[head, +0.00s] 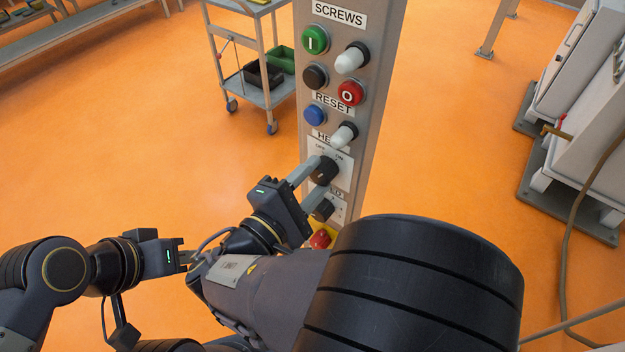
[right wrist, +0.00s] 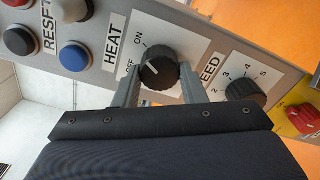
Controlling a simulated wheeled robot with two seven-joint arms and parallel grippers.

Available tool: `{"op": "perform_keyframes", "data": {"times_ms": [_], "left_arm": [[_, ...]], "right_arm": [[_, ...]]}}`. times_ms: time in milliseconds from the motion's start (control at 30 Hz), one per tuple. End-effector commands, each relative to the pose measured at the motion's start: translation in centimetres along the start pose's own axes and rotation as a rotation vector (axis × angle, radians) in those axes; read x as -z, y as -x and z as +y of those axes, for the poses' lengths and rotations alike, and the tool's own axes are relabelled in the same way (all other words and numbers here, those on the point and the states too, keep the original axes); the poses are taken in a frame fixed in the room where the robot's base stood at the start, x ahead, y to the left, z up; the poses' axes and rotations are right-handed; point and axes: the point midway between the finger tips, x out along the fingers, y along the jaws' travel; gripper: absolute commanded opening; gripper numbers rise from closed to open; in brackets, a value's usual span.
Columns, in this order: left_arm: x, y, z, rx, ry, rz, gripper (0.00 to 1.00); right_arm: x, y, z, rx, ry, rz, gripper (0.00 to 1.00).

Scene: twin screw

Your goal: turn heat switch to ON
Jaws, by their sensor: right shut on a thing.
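The heat switch is a black round knob (head: 324,171) on a white plate under the HEAT label of the grey control column. In the right wrist view the knob (right wrist: 161,66) has a white mark pointing left, closer to OFF than to ON. My right gripper (head: 311,170) has its two grey fingers on either side of the knob and is shut on it. Its fingers also show in the right wrist view (right wrist: 160,84). My left gripper (head: 186,258) is at lower left, away from the column; its fingers are small and partly hidden.
Above the knob are a blue button (head: 314,115), white-tipped switches, and black, red and green buttons. A trolley (head: 255,80) stands behind left; white cabinets (head: 590,110) stand right. Orange floor is open at left.

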Motion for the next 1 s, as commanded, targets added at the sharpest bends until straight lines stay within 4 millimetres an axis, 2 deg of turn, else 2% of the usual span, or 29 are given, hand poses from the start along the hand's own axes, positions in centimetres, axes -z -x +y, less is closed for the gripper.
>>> {"op": "perform_keyframes", "data": {"times_ms": [267,300,467,1000], "left_arm": [[-0.01,-0.02,-0.01,0.0,0.0,0.0,0.0],[-0.01,-0.02,-0.01,0.0,0.0,0.0,0.0],[-0.01,-0.01,-0.01,0.0,0.0,0.0,0.0],[0.01,0.01,0.01,0.0,0.0,0.0,0.0]], "right_arm": [[0.08,0.1,-0.1,0.002,-0.002,0.004,0.15],[0.09,0.1,-0.1,0.002,-0.002,0.004,0.39],[0.07,0.07,-0.07,0.002,-0.001,0.003,0.59],[0.02,0.02,-0.01,0.001,0.0,0.001,0.59]]}}
